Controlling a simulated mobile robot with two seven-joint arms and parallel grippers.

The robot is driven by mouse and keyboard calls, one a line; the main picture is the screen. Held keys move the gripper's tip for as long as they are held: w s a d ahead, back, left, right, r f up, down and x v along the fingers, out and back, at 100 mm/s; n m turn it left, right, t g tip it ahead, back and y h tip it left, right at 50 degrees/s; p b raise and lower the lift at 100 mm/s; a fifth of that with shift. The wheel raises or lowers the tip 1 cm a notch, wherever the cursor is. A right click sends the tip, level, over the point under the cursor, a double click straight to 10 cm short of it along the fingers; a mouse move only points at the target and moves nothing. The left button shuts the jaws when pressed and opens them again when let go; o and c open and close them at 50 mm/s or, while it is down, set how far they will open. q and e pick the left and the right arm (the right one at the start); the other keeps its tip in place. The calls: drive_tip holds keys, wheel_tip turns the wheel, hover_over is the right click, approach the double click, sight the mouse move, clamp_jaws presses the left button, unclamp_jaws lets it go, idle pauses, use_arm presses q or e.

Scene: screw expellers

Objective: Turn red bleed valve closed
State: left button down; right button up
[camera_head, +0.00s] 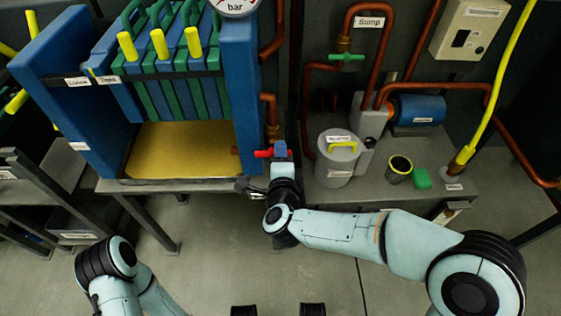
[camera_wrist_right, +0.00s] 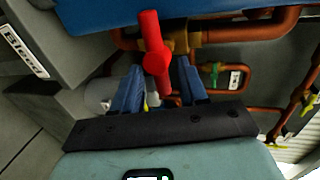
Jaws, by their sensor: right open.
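The red bleed valve handle (camera_head: 264,154) is at the lower right corner of the blue press frame, on a copper pipe. In the right wrist view the red handle (camera_wrist_right: 152,40) stands nearly upright in the picture, in front of a brass valve body (camera_wrist_right: 182,38). My right gripper (camera_head: 281,150) is at the handle. Its blue fingers (camera_wrist_right: 160,82) are open, one on each side of the handle's lower end. The fingers partly cover the handle in the head view.
The blue and green plate press has a yellow tray (camera_head: 180,150) below it. A grey table (camera_head: 400,205) at right bears a lidded grey canister (camera_head: 337,165), a dark cup (camera_head: 399,168) and a green block (camera_head: 422,178). Copper pipes run behind. The floor in front is clear.

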use_arm(q)
drive_tip(key=w+r+t+p, duration=0.2)
drive_tip(key=w+r+p, duration=0.1)
drive_tip(key=w+r, duration=0.1)
drive_tip(key=shift+w+d, duration=0.4)
drive_tip(key=shift+w, duration=0.5)
use_arm(e)
drive_tip(key=v, duration=1.3)
drive_tip(key=shift+s, duration=0.15)
